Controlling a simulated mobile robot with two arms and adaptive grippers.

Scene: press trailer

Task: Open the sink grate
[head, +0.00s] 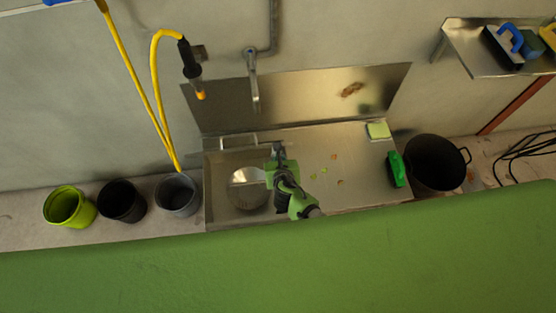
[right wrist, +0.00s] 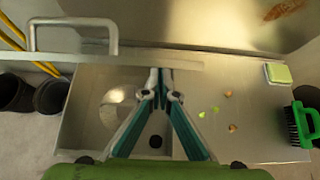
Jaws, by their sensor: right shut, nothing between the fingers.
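The steel sink (head: 345,190) stands against the wall, with its basin (head: 222,210) at the left. A flat metal strip with a raised handle (head: 238,140) runs along the basin's back edge. I take it for the grate, seen nearly edge-on. In the right wrist view the grate's handle (right wrist: 75,35) is at upper left and its strip (right wrist: 125,58) crosses above my fingers. My right gripper (head: 278,149) is shut and empty, its fingertips (right wrist: 161,78) at the strip's right part. Whether they touch it I cannot tell. My left gripper is out of view.
Food scraps (head: 334,156), a yellow-green sponge (head: 378,131) and a green brush (head: 396,170) lie on the drainboard. A faucet (head: 253,85) and yellow hose (head: 160,110) are behind. Buckets (head: 122,202) stand left, a black pot (head: 435,165) right.

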